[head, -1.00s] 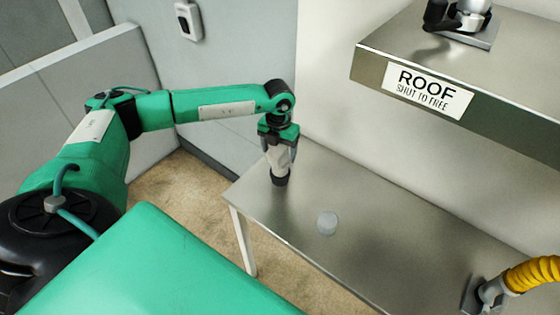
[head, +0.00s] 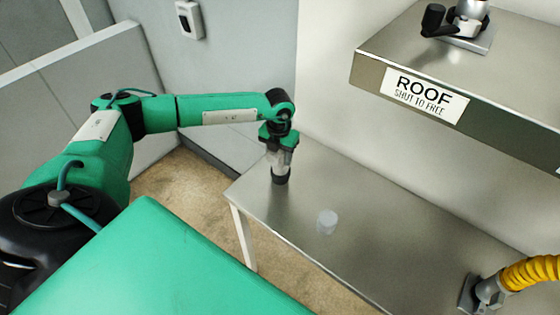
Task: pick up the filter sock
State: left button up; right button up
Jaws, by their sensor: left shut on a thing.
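My left gripper (head: 280,150) points down over the far left part of a metal table (head: 370,230). It is shut on a pale grey piece with a dark lower end, which looks like the filter sock (head: 281,166). The fingers hide part of it. Its dark end is at or just above the table top; I cannot tell whether it touches. My right gripper is not in view.
A yellow ribbed hose (head: 530,272) with a grey fitting lies at the right. A metal housing labelled ROOF (head: 424,94) overhangs the table's back right. The table's middle is otherwise clear.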

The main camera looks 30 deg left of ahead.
pick_arm(q)
jog(key=shift+r, duration=0.1)
jog(key=shift+r+b, duration=0.3)
jog(key=shift+r, duration=0.15)
notch_tip(320, 180, up, 19)
jog(key=b, duration=0.5)
jog(key=shift+b, duration=0.4)
